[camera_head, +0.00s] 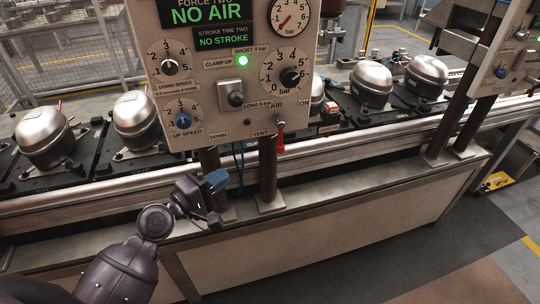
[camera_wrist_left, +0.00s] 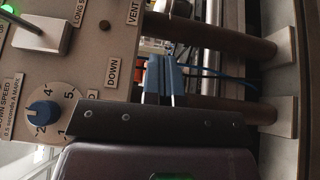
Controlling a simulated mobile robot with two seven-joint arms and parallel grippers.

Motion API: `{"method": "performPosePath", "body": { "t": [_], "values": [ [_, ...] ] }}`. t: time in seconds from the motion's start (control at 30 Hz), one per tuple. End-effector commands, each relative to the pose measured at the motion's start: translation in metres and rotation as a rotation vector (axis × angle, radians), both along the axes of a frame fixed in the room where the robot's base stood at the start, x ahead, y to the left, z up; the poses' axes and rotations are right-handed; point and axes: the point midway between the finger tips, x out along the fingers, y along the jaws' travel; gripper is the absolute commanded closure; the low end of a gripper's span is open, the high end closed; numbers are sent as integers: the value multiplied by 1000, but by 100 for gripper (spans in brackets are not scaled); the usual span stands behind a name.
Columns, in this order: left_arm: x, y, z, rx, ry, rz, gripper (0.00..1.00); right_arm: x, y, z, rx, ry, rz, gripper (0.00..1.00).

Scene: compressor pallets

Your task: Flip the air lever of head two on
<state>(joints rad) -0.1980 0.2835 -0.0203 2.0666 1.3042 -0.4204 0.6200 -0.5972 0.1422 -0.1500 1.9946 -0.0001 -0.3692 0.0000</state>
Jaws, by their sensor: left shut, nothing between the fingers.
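The control panel of head two (camera_head: 212,105) shows "NO AIR" and "NO STROKE" on its displays. The red air lever (camera_head: 281,138) hangs down at the panel's lower right edge, between the AIR, VENT and ON labels. My left gripper (camera_head: 217,180) is below the panel, to the left of and lower than the lever, apart from it. Its blue fingers are closed together with nothing between them. In the left wrist view the blue fingers (camera_wrist_left: 163,78) are beside the panel's lower edge, near the DOWN label; the red lever cannot be made out there. My right gripper is out of view.
Two brown posts carry the panel; the right one (camera_head: 268,175) stands below the lever. A green lamp (camera_head: 243,60) is lit. Silver compressors (camera_head: 371,83) stand on the conveyor behind. A second panel (camera_head: 498,50) is at the right. Floor in front is clear.

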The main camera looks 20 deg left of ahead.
Motion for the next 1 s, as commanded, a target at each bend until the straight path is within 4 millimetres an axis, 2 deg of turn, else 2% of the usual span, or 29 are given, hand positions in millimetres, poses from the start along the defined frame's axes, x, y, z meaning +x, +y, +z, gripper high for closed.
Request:
{"method": "performPosePath", "body": {
  "t": [0.33, 0.47, 0.73, 1.0],
  "values": [
    [1, 0, 0, 0, 1, 1, 100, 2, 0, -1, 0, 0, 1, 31],
    [7, -3, 1, -1, 0, 1, 100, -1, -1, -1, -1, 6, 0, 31],
    [44, -21, 3, -3, -1, 0, 100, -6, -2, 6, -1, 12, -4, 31],
    [87, -43, 4, -2, 0, 0, 100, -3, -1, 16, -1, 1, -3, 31]
  ]
}}
